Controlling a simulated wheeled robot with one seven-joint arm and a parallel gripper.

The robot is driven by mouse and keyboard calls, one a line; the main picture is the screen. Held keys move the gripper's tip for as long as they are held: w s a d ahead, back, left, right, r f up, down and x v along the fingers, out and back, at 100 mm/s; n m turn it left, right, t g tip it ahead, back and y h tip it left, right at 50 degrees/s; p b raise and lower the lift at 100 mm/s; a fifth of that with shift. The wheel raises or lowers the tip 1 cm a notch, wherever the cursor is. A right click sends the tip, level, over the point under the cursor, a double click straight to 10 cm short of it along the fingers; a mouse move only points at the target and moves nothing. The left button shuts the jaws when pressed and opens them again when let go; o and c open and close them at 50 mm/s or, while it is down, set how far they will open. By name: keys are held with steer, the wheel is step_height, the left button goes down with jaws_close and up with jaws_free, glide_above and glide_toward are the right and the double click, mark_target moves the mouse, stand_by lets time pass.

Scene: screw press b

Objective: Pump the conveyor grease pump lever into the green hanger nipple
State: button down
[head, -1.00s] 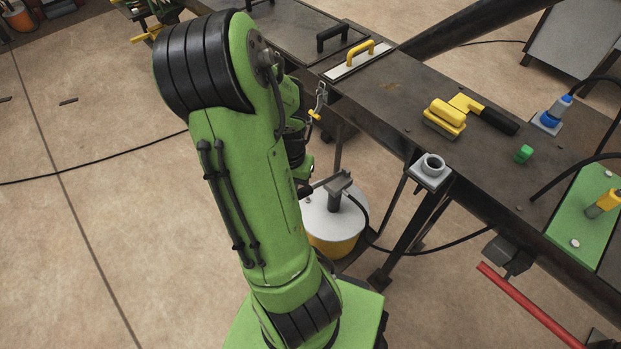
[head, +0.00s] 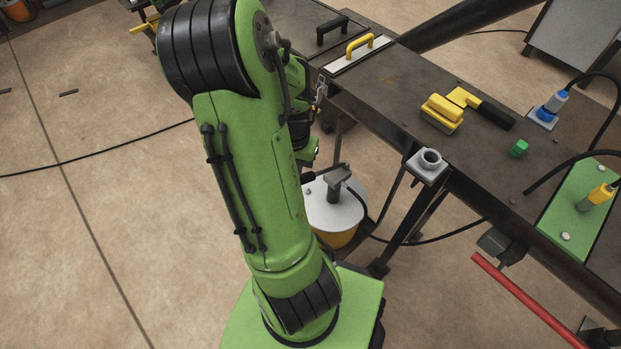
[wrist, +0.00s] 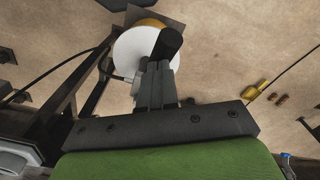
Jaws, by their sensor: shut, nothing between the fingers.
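The grease pump (head: 347,217) is a yellow bucket with a pale round lid, standing on the floor beside the bench. A grey pump head (head: 334,193) with a dark lever rises from the lid, and a black hose runs off to the right. In the wrist view the pale lid (wrist: 131,55) lies beyond my gripper (wrist: 157,68), whose fingers are together. A black rounded grip (wrist: 168,43), seemingly the lever's end, shows just past the fingertips; I cannot tell whether they touch. I cannot surely identify the green nipple.
A red bar (head: 525,301) sticks out at lower right. Floor at left is open.

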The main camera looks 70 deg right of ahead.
steer(key=shift+w+a+f+b, duration=0.25)
steer(key=shift+a+f+b, duration=0.2)
steer(key=shift+f+b, duration=0.45)
steer(key=shift+w+a+f+b, duration=0.2)
steer(key=shift+a+f+b, duration=0.4)
steer(key=shift+f, duration=0.55)
steer(key=shift+w+a+f+b, duration=0.25)
steer(key=shift+a+f+b, duration=0.1)
steer(key=shift+f+b, duration=0.6)
steer(key=d+r+p, duration=0.1)
steer(key=r, duration=0.1)
steer(key=s+d+r+p, duration=0.1)
steer(key=r+p, duration=0.1)
steer(key=d+r+p, duration=0.1)
steer(key=r+p, duration=0.1)
steer(key=r, duration=0.1)
steer(key=shift+s+d, duration=0.1)
steer(key=shift+s, duration=0.2)
steer(key=shift+f, duration=0.1)
